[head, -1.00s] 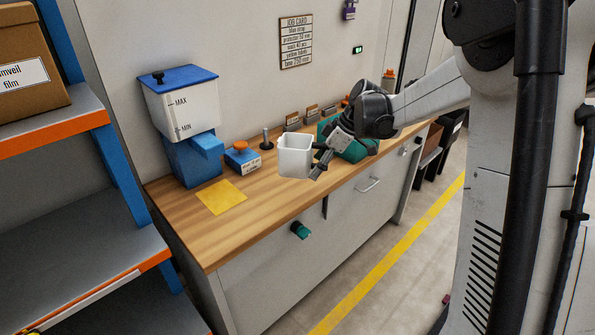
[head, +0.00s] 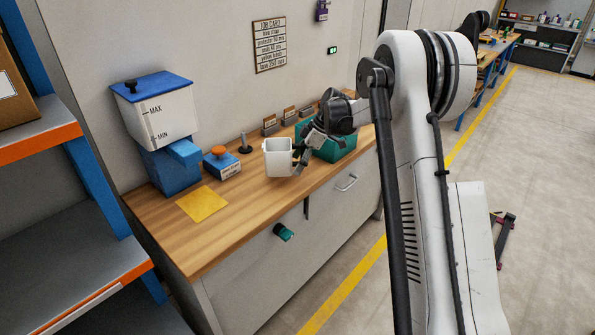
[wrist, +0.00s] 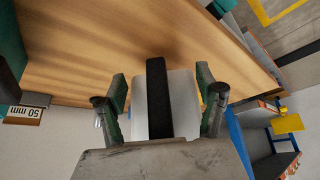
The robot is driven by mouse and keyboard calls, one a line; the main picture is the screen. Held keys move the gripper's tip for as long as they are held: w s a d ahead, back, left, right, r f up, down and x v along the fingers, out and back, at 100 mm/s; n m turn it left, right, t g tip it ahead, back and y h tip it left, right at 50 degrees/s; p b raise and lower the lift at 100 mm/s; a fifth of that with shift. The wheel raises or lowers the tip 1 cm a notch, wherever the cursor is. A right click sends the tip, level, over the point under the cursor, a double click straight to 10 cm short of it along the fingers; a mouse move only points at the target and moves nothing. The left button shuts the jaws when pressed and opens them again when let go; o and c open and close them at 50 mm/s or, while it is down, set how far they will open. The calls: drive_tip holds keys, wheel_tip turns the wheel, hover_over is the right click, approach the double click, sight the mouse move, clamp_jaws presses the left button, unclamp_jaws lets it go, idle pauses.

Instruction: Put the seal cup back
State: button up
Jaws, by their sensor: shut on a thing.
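The seal cup (head: 278,158) is a white, square-sided cup, held upright over the wooden bench. My gripper (head: 298,160) is shut on it from its right side in the head view. In the wrist view my gripper (wrist: 160,95) has its two green-padded fingers on either side of the pale cup (wrist: 182,90), with a dark bar running across the middle. The cup's base is close to the bench top; I cannot tell whether it touches. A yellow square mat (head: 202,203) lies on the bench to the left of the cup, bare.
A blue and white dispenser (head: 158,120) stands at the bench's left end. A teal bin (head: 330,147) is to the right. The bench front (head: 235,240) is clear.

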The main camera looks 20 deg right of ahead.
sight(298, 178)
drive_tip(key=shift+w+d+f, duration=0.15)
drive_tip(key=shift+w+f, duration=0.15)
drive_tip(key=shift+w, duration=0.15)
drive_tip(key=shift+f, duration=2)
drive_tip(key=o, duration=1.9)
drive_tip(key=shift+f, duration=0.1)
